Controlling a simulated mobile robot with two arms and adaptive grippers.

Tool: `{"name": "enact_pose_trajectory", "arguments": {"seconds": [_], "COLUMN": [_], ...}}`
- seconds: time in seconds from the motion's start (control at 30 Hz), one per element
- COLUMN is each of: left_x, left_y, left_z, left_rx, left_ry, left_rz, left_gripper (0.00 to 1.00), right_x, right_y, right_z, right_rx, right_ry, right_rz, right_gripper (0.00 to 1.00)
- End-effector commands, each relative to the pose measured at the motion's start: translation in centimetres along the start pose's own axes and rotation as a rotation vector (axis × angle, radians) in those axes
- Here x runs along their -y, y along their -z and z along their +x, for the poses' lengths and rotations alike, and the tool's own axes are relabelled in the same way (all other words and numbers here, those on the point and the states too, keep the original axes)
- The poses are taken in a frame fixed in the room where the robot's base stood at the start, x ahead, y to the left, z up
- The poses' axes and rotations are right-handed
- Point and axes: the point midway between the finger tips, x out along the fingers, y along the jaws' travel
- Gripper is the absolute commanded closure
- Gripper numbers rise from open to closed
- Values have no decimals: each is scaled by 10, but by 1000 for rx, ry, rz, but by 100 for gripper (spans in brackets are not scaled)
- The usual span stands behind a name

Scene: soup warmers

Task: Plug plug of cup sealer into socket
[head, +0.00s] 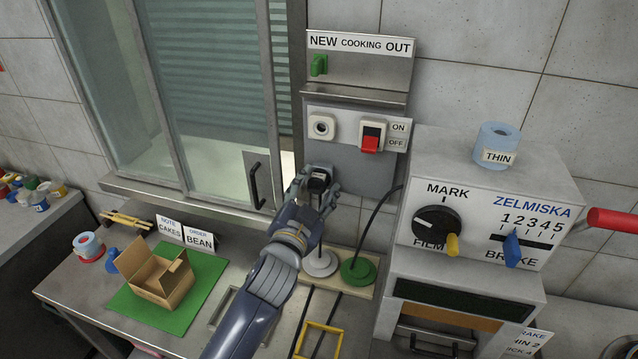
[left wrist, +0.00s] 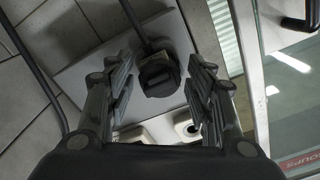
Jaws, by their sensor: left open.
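The black plug (head: 319,176) is in front of the grey wall panel, below the white round socket (head: 322,126). My left gripper (head: 317,187) is open, with its fingers on either side of the plug. In the left wrist view the plug (left wrist: 158,80) shows between the spread fingers (left wrist: 160,88), with visible gaps on both sides, and a dark cord leads from it. The socket (left wrist: 187,128) also shows there, apart from the plug, with nothing in it. The cup sealer (head: 480,225), a grey box marked ZELMISKA, stands right of the panel. I cannot tell what supports the plug.
A red ON/OFF switch (head: 371,139) sits right of the socket. A black cable (head: 372,215) runs near the cup sealer to a green round base (head: 358,270). A sliding glass window (head: 205,90) is on the left. A cardboard box (head: 158,277) stands on a green mat (head: 203,318).

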Motion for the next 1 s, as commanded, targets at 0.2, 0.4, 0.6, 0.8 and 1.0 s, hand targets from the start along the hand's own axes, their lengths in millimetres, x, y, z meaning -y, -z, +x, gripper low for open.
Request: {"name": "enact_pose_trajectory", "arguments": {"seconds": [0.2, 0.4, 0.6, 0.8, 1.0], "left_x": [0, 0, 0, 0, 0], "left_y": [0, 0, 0, 0, -1], "left_z": [0, 0, 0, -2, -5], "left_rx": [1, 1, 0, 1, 2], "left_ry": [0, 0, 0, 0, -1], "left_rz": [0, 0, 0, 0, 0], "left_gripper": [51, 89, 96, 96, 96], "right_x": [0, -1, -2, -3, -5], "right_y": [1, 2, 2, 2, 2], "right_z": [0, 0, 0, -2, -3], "right_rx": [-2, -3, -3, -3, -3], "right_ry": [-1, -1, -2, -4, -6], "right_rz": [0, 1, 1, 1, 0], "right_gripper": [60, 60, 60, 60, 60]}}
